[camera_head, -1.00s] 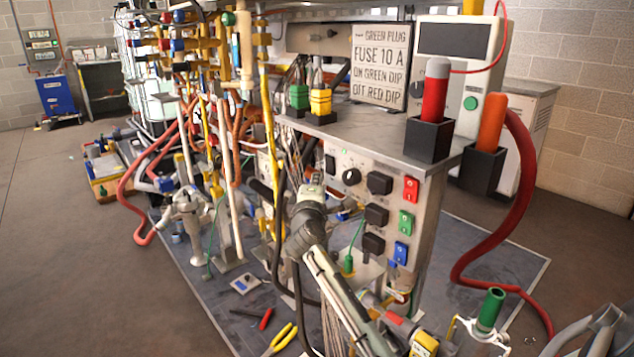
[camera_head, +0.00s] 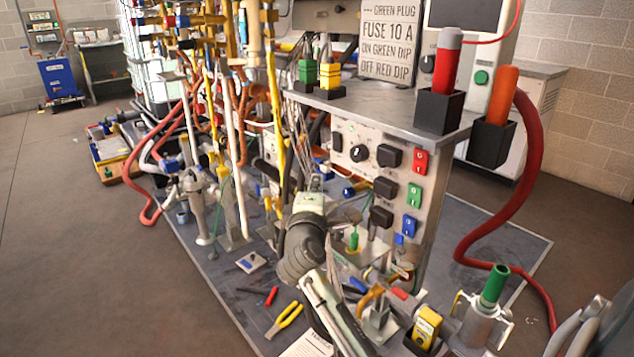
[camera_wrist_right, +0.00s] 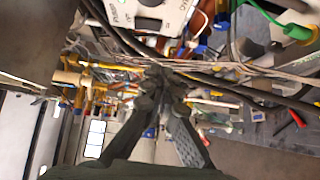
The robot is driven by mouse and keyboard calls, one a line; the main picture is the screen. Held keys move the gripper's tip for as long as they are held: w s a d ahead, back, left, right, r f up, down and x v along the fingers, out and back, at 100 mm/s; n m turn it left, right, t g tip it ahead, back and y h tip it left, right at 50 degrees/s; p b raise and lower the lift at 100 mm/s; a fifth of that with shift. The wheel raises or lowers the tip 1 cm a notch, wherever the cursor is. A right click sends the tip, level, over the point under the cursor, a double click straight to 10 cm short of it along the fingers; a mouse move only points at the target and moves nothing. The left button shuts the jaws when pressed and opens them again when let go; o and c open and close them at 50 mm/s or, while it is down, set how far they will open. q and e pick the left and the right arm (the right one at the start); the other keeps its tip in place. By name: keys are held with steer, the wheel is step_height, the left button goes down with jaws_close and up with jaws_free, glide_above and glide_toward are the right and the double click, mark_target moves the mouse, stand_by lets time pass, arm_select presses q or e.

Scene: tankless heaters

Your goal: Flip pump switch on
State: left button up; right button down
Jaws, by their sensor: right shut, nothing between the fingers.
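No pump label can be read, so I cannot tell which control is the pump switch. The metal panel carries a small black switch (camera_head: 337,141), a round black knob (camera_head: 359,153) and several black square covers. Down its right side are a red switch (camera_head: 421,162), a green switch (camera_head: 415,195) and a blue switch (camera_head: 409,225). My right gripper (camera_head: 315,184) is left of and below the small black switch, its fingertips partly hidden by my wrist. In the wrist view the right gripper (camera_wrist_right: 165,80) is shut and empty, beside thin cables. My left gripper is not in view.
Pipes and hoses (camera_head: 240,100) crowd the left of the panel. A grey shelf (camera_head: 375,103) overhangs the panel, with a red-handled holder (camera_head: 446,65) at its corner. Yellow pliers (camera_head: 284,320) lie on the floor mat. A thick red hose (camera_head: 520,200) curves at the right.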

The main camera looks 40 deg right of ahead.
steer(key=shift+f, duration=0.1)
steer(key=s+a+f+m+g+y, duration=0.15)
steer(key=s+f, duration=0.25)
steer(key=f, duration=0.5)
steer(key=s+a+f+m+g+y, duration=0.1)
steer(key=s+f+g+y, duration=0.15)
steer(key=f, duration=0.55)
steer(key=s+a+f+m+g+y, duration=0.15)
steer(key=s+f, duration=0.25)
steer(key=f, duration=0.5)
steer(key=s+a+f+m+g+y, duration=0.2)
steer(key=s+a+f, duration=0.1)
steer(key=s+f, duration=0.4)
steer(key=s+a+f+m+g+y, duration=0.2)
steer(key=s+f, duration=0.5)
steer(key=s, duration=0.4)
steer(key=shift+a+g+y, duration=0.35)
steer(key=shift+a+g, duration=0.2)
steer(key=shift+a, duration=0.55)
steer(key=shift+f, duration=0.1)
